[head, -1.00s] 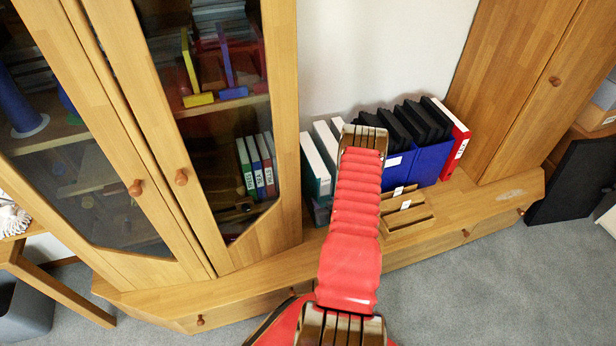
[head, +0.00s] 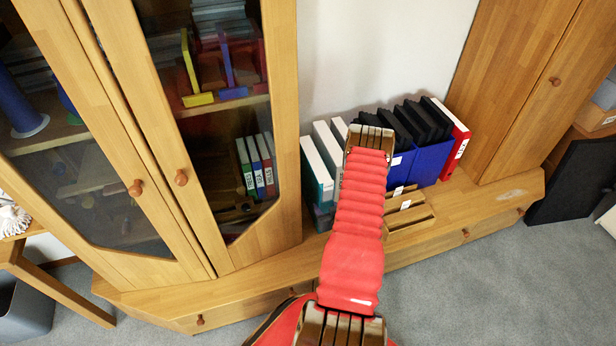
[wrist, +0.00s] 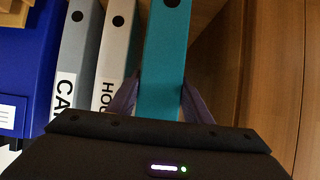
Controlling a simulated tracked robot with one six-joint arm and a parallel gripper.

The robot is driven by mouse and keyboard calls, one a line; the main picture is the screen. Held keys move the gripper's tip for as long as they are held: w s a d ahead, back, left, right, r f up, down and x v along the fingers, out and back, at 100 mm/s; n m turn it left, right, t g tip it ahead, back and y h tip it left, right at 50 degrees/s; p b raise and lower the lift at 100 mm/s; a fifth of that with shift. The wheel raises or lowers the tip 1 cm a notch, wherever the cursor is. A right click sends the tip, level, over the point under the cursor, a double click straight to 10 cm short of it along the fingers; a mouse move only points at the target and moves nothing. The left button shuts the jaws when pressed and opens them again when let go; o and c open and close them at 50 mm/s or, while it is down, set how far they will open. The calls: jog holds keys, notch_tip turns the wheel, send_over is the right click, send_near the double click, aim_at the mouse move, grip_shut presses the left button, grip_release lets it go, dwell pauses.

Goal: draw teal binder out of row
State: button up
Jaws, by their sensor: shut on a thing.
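The teal binder (head: 325,191) stands at the left end of the row on the low wooden cabinet, beside the glass-door cupboard. In the wrist view its teal spine (wrist: 167,45), with a dark finger hole near the top, runs between my fingers. My gripper (wrist: 161,96) is shut on it, one finger on each side. In the head view my red-sleeved arm hides the gripper. Right of the teal binder in the head view stand white-grey binders (head: 328,146); the wrist view shows them on its left, labels partly cut off.
A blue file holder (head: 431,162) with black folders and a red binder (head: 458,148) stand further right. A wooden tray (head: 408,214) lies in front of them. The glass-door cupboard (head: 288,120) rises close on the left. Carpet in front is clear.

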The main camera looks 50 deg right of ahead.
jog(key=shift+s+a, duration=0.15)
jog(key=shift+s, duration=0.1)
jog(key=shift+s+a, duration=0.15)
jog(key=shift+s, duration=0.1)
jog(key=o, duration=1.2)
jog(key=shift+v, duration=4)
